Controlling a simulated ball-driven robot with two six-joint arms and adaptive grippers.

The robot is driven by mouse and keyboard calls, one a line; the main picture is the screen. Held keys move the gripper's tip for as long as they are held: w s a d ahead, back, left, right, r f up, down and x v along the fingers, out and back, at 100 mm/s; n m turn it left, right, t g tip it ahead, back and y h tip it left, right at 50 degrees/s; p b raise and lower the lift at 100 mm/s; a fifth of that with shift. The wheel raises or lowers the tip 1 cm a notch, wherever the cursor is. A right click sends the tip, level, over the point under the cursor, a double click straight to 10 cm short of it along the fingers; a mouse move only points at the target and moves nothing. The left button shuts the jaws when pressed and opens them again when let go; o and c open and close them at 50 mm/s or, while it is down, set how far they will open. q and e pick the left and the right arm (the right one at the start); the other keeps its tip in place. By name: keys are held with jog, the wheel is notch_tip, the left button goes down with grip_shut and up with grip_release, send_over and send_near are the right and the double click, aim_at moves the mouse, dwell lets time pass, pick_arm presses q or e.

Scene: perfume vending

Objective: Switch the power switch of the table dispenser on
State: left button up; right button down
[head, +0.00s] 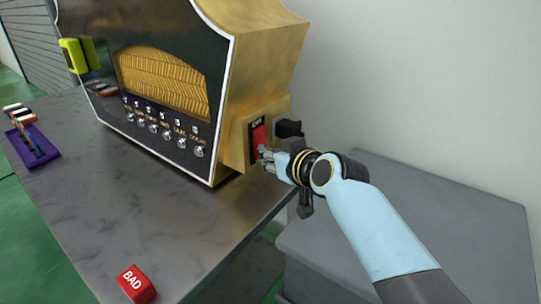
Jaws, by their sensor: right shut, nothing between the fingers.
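The table dispenser (165,75) stands on the grey table, with a black front, white edging and gold sides. Its red power switch (258,134) sits in a gold housing on the right side, with a dark label above it. My right gripper (263,156) is shut and empty, with its fingertips at the lower part of the switch. They look to be touching it or very close; I cannot tell which. The fingers hide the switch's lower end. My left gripper is not in view.
A black plug-like block (289,128) sticks out just behind the switch. A purple tray (33,146) is at the left. A grey box (420,220) stands right of the table (150,215).

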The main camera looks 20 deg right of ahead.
jog(key=shift+w+a+f, duration=0.1)
jog(key=shift+w, duration=0.3)
jog(key=p+v, duration=0.5)
jog(key=v, duration=0.4)
dwell(0.5)
dwell(0.4)
